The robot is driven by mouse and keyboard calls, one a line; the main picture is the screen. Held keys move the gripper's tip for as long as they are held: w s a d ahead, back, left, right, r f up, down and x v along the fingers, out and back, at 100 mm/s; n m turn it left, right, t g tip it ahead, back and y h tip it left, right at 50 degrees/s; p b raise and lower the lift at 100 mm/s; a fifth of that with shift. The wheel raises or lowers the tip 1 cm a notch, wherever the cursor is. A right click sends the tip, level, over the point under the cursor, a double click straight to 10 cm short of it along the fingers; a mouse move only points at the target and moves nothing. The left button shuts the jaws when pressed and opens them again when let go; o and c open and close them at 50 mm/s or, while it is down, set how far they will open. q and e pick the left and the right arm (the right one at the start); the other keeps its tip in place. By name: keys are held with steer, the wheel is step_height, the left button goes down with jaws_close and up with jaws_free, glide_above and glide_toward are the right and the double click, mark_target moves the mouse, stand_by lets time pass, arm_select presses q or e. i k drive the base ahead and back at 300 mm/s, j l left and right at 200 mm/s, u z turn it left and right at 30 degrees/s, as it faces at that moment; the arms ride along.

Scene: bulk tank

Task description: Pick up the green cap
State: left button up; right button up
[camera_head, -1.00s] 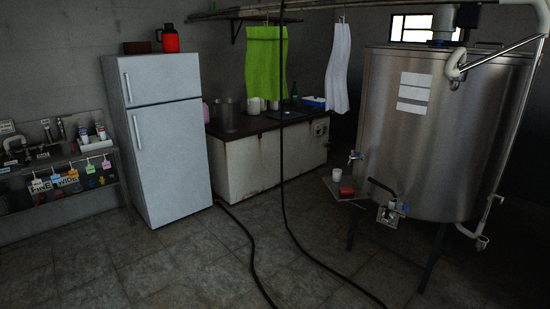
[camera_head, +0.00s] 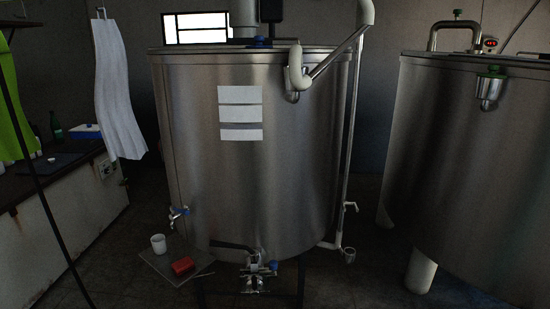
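I cannot tell from this distance which one is the green cap. Neither of my grippers is in view.
A large steel tank (camera_head: 290,180) stands in the middle, with a blue-handled valve (camera_head: 255,270) low in front. A low tray (camera_head: 160,266) beside it holds a white cup (camera_head: 159,243) and a red block (camera_head: 182,266). A counter (camera_head: 60,215) is at the left.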

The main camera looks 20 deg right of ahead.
mark_target(493, 69)
steer(key=i+l+z, duration=0.15)
steer(key=i+z, duration=0.15)
steer(key=z, duration=0.15)
steer(key=i+z, duration=0.45)
steer(key=i+j+z, duration=0.1)
steer(key=i+z, duration=0.15)
steer(key=z, duration=0.25)
steer(key=i+j+z, duration=0.2)
steer(key=z, duration=0.25)
steer(key=i, duration=0.1)
